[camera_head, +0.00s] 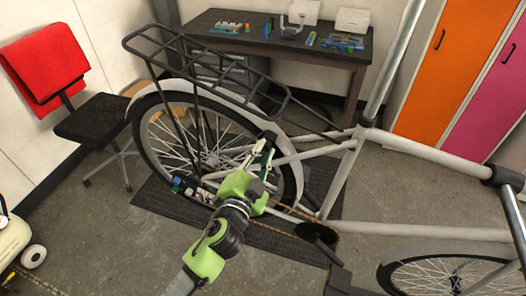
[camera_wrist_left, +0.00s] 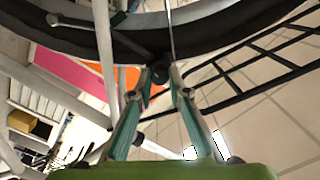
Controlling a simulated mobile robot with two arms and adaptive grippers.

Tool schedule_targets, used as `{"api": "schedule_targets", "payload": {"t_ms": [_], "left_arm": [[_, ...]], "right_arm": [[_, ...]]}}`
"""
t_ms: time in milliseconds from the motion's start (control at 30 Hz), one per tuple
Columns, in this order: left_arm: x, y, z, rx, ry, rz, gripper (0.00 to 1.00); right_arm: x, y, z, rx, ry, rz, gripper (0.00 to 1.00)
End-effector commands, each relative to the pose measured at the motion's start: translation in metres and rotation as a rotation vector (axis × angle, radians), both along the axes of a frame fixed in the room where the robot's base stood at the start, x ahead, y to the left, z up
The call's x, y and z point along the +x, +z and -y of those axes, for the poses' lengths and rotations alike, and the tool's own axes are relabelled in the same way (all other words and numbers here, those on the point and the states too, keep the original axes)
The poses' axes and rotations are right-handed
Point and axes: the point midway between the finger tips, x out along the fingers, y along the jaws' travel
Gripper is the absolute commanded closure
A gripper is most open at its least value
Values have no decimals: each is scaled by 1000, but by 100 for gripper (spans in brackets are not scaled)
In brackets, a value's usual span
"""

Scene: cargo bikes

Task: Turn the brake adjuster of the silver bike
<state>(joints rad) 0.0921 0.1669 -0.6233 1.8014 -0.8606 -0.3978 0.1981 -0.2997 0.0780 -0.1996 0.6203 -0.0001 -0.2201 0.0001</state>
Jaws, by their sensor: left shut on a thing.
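The silver bike (camera_head: 432,152) stands across the head view, with its rear wheel (camera_head: 150,125) to the left. My left gripper (camera_head: 264,148) reaches up to the bike's rear frame beside this wheel. In the left wrist view, the two green fingertips (camera_wrist_left: 171,82) come together at a small dark knob (camera_wrist_left: 160,71), which looks like the brake adjuster. The fingers are shut on it, and their tips partly cover it. The tire (camera_wrist_left: 75,38) is close above the fingertips. My right gripper is in neither view.
A black rear rack (camera_head: 215,70) overhangs the wheel. A dark workbench (camera_head: 290,47) with tools stands behind. A red and black chair (camera_head: 95,120) is at left, orange (camera_head: 446,70) and pink lockers at right. The bike stands over a dark mat (camera_head: 160,205).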

Motion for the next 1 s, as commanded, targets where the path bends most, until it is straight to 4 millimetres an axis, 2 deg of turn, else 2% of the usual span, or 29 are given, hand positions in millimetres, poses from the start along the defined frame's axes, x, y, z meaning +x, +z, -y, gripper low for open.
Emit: {"api": "schedule_targets", "payload": {"t_ms": [500,1000], "left_arm": [[0,1,1,425,-1,140,100],[0,0,1,604,-2,197,100]], "right_arm": [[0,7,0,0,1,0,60],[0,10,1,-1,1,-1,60]]}}
